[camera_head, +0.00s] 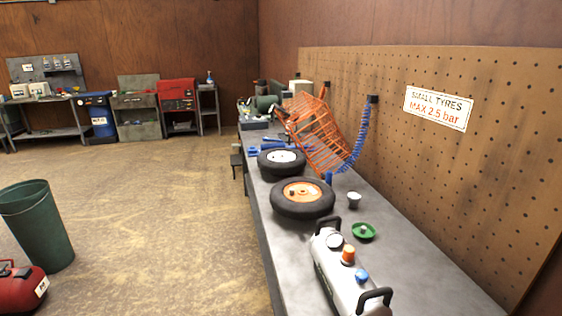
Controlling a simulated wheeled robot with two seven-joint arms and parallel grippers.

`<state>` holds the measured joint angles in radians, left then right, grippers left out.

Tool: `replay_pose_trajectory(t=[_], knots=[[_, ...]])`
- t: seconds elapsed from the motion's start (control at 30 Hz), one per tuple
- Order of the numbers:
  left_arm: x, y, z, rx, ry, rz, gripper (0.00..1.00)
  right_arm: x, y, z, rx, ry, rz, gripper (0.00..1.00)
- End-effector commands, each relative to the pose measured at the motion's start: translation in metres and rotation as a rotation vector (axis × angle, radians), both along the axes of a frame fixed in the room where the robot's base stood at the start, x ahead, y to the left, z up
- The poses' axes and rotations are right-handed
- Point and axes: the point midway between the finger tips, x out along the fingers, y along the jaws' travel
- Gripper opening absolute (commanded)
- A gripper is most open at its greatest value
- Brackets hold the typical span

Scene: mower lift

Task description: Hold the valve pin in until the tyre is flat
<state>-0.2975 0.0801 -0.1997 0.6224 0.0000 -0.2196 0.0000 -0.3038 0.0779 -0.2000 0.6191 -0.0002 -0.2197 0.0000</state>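A black tyre (280,209) on an orange-hubbed wheel (303,191) lies flat on the workbench. A dark valve stub seems to stand near its hub, but the valve pin is too small to make out. A second black tyre (268,168) with a white hub (283,156) lies just behind it. From this view I cannot tell how firm either tyre is. Neither of my grippers shows in the head view.
The workbench (408,240) also bears a white tank with gauge (334,268), a green dish (363,231), a small cup (354,199) and an orange wire basket (316,132). A blue coiled hose (360,140) hangs by the pegboard (450,160). A green bin (40,225) stands on open floor.

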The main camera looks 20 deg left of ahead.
Motion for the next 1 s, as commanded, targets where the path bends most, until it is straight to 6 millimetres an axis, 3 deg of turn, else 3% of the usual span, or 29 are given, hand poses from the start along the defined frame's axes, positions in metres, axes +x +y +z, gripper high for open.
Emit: replay_pose_trajectory(t=[0.17,0.33,0.63,1.0], knots=[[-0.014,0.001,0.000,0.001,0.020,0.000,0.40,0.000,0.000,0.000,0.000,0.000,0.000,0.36],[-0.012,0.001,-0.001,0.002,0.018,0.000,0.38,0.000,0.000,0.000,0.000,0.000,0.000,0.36],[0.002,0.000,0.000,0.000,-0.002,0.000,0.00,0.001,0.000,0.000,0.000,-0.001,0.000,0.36],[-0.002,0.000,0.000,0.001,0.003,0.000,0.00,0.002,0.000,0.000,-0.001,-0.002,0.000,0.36]])
